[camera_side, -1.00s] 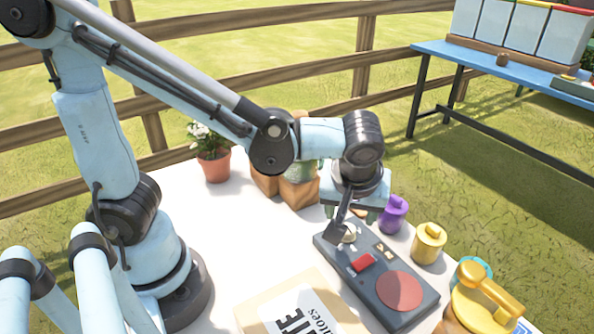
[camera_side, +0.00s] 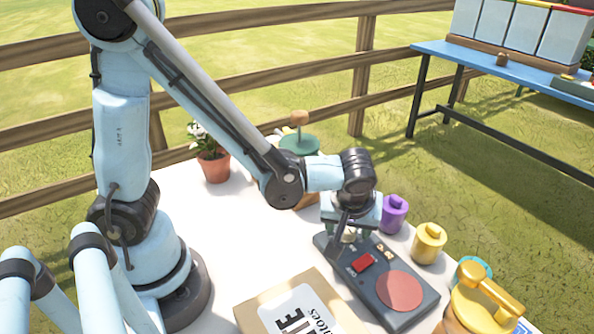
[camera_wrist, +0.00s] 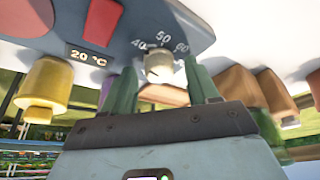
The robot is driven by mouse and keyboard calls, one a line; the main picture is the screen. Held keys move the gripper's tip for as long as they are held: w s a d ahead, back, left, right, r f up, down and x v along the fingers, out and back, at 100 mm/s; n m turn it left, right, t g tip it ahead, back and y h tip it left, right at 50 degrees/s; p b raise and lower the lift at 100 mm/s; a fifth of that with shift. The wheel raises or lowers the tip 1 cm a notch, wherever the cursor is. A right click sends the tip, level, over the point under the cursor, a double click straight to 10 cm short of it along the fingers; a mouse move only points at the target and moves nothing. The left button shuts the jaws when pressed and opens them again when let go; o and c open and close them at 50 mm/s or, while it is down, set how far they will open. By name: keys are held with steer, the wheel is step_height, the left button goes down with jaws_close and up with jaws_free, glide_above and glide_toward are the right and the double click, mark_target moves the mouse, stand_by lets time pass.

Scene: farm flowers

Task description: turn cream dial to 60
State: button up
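The cream dial (camera_wrist: 158,66) sits on a dark grey control panel (camera_side: 424,297), whose printed marks 40, 50 and 60 show around the dial in the wrist view. I cannot tell which mark it points at. My gripper (camera_wrist: 160,70) is open, with its two green fingers apart on either side of the dial and visible gaps between. In the side view my gripper is low over the panel's far left end and partly hides the dial (camera_side: 349,236).
The panel also has a red rocker switch (camera_side: 363,262), a large red round button (camera_side: 399,290) and a 20 °C display (camera_wrist: 88,55). Purple (camera_side: 393,213) and yellow (camera_side: 429,243) weights stand beyond it. A cardboard box (camera_side: 262,305) is in front, a potted flower (camera_side: 213,165) behind.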

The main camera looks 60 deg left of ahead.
steer(key=c, duration=1)
steer(key=shift+o, duration=0.2)
steer(key=shift+m, duration=0.3)
steer(key=m, duration=0.2)
steer(key=m+t+h, duration=0.1)
steer(key=m, duration=0.1)
steer(key=shift+s+a+h, duration=0.1)
steer(key=shift+a+h, duration=0.05)
steer(key=shift+h, duration=0.15)
steer(key=m+h, duration=0.1)
steer(key=m, duration=0.2)
steer(key=m+h, duration=0.1)
steer(key=m, duration=0.1)
steer(key=shift+a+m, duration=0.15)
steer(key=shift+m, duration=0.25)
steer(key=m+h, duration=0.1)
steer(key=m, duration=0.3)
steer(key=shift+a+h, duration=0.1)
steer(key=shift+h, duration=0.3)
steer(key=m, duration=0.2)
steer(key=m+g+h, duration=0.1)
steer(key=m, duration=0.2)
steer(key=shift+g, duration=0.3)
steer(key=shift+m, duration=0.3)
